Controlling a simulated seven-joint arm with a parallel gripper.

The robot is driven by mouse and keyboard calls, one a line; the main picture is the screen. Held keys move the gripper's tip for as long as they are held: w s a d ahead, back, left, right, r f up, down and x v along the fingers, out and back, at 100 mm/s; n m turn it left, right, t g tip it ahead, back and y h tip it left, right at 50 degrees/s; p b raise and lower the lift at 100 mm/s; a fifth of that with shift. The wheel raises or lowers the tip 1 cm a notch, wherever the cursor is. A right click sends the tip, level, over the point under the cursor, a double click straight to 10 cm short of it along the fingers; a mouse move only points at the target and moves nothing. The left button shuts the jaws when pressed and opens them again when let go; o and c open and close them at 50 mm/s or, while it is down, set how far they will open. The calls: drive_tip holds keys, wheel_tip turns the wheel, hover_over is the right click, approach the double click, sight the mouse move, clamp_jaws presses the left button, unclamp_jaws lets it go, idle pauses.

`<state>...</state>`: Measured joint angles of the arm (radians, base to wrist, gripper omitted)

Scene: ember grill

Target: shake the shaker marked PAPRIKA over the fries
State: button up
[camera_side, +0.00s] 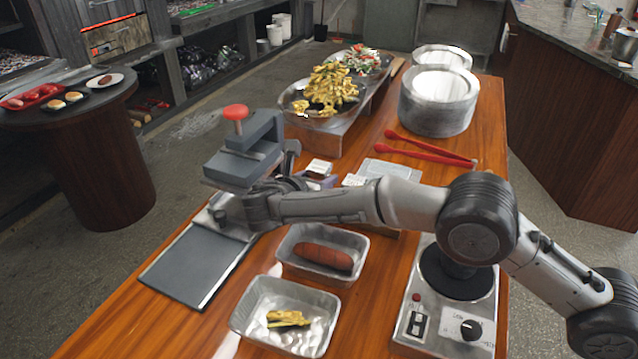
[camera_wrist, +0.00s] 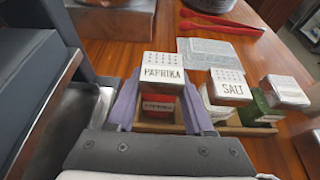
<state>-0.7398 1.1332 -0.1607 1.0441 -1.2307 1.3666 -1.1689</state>
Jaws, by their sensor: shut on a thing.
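In the wrist view, the shaker marked PAPRIKA (camera_wrist: 162,72) has a pale lid with holes and a red label. It is upright at the left end of a wooden rack (camera_wrist: 252,131). My gripper (camera_wrist: 158,108) has its purple fingers on both sides of it and is shut on it. In the side view, my gripper (camera_side: 322,182) is mostly hidden behind my arm, and a white shaker lid (camera_side: 320,167) shows there. Yellow fries (camera_side: 286,319) lie in the front foil tray (camera_side: 240,316). A golden heap (camera_side: 330,90) lies on a raised metal platter.
The SALT shaker (camera_wrist: 229,86) and a green-bodied shaker (camera_wrist: 284,92) stand right of the PAPRIKA shaker. A foil tray with a sausage (camera_side: 323,256), a grey press with a red knob (camera_side: 236,113) and a hotplate (camera_side: 455,272) are close by. Red tongs (camera_side: 430,152) lie behind.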

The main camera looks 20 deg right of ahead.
wheel_tip(320, 180, up, 15)
drive_tip(key=s+a+f+g+y, duration=0.2)
drive_tip(key=s+f+g+y, duration=0.1)
drive_tip(key=s+f, duration=0.1)
drive_tip(key=s+a+f+g+y, duration=0.2)
drive_tip(key=s+f+g+y, duration=0.1)
drive_tip(key=s+f, duration=0.1)
drive_tip(key=s+a+f+g+y, duration=0.2)
drive_tip(key=s+f+g+y, duration=0.1)
drive_tip(key=s, duration=0.3)
drive_tip(key=shift+f+g+y, duration=0.4)
drive_tip(key=s+a+r+g+y, duration=0.8)
drive_tip(key=s+a+r, duration=0.3)
drive_tip(key=s, duration=0.1)
wheel_tip(320, 180, down, 10)
drive_tip(key=shift+d+r, duration=0.1)
drive_tip(key=shift+r, duration=0.05)
